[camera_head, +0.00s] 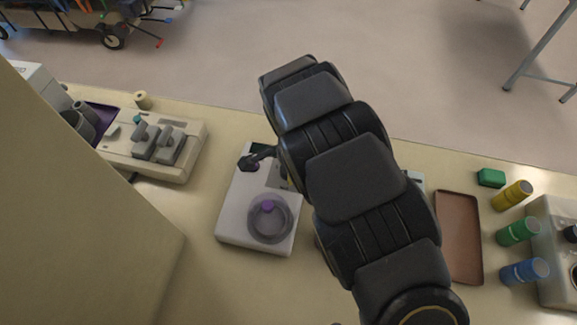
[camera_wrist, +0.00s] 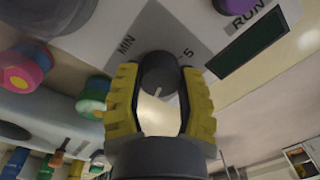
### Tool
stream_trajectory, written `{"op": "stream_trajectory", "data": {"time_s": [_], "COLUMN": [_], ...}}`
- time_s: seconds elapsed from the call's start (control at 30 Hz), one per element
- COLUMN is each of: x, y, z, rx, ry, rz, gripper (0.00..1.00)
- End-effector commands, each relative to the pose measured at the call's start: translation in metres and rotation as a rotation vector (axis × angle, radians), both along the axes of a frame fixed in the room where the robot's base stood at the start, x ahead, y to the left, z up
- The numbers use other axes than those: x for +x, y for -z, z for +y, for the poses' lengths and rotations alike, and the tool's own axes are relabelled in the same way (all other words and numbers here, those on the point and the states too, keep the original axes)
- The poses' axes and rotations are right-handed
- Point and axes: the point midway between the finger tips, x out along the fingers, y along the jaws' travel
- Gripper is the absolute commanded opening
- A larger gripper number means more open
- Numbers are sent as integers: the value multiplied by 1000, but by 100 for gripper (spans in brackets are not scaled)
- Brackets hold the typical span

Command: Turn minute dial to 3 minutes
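The minute dial (camera_wrist: 158,70) is a dark round knob with a pale pointer mark, in the wrist view on a grey panel patch lettered "MIN" and "5". Its mark points down in the picture, toward my gripper; no other scale numbers are readable. My gripper (camera_wrist: 160,82) has two yellow ribbed fingers set apart, with the dial between their tips. I cannot tell whether the tips touch it. In the head view the dial's white machine (camera_head: 235,218) stands on the bench, with a round clear lid; my arm covers part of it, and I cannot make out the dial there.
A purple button (camera_wrist: 236,4) by "RUN" and a dark green display (camera_wrist: 245,45) lie right of the dial. On the bench are a grey-topped device (camera_head: 160,145), a brown tray (camera_head: 458,240), a green block (camera_head: 490,177) and coloured cylinders (camera_head: 518,231).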

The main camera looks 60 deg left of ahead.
Motion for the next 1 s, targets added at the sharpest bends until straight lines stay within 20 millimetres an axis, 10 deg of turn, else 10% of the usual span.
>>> {"op": "stream_trajectory", "data": {"time_s": [1.0], "x": [0], "y": [2], "z": [0], "rx": [-3], "ry": [-527], "rz": [1], "gripper": [4]}}
